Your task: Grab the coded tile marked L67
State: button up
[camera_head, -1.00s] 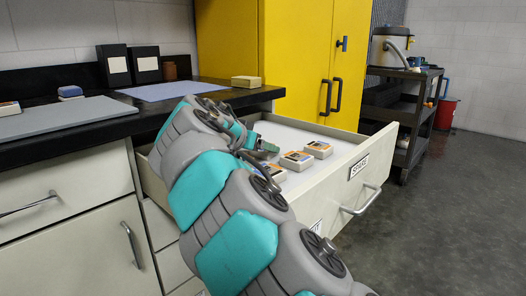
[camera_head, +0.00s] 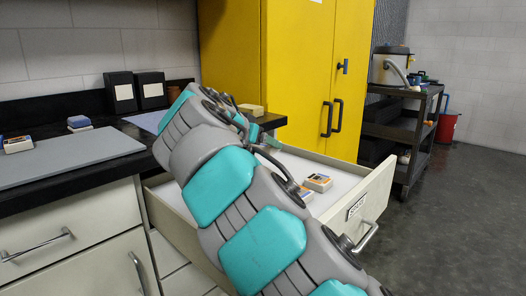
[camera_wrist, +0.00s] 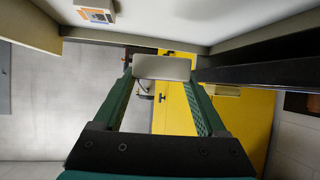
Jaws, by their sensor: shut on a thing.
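In the wrist view my gripper (camera_wrist: 161,78) is shut on a pale cream tile (camera_wrist: 161,66), held between the tips of its two green fingers. The face turned to the camera is plain, so its code cannot be read. In the head view my gripper (camera_head: 254,132) is small and partly hidden by my arm, above the back of the open drawer (camera_head: 345,185). Two tiles with orange and dark labels are in the drawer: one (camera_head: 318,182) shows clearly, the other (camera_head: 304,194) is partly covered by my arm. One tile (camera_wrist: 96,11) shows at the wrist view's top edge.
The dark counter (camera_head: 75,193) on the left bears a grey mat (camera_head: 70,158), tiles, and two black holders (camera_head: 120,92). A cream block (camera_head: 252,110) sits at its right end. A yellow cabinet (camera_head: 285,70) stands behind the drawer.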

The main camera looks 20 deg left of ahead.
aim_at(262, 144)
notch_tip(262, 144, up, 5)
jog(key=p, duration=0.2)
jog(key=shift+p, duration=0.35)
jog(key=shift+a+r, duration=0.15)
jog(key=shift+r, duration=0.95)
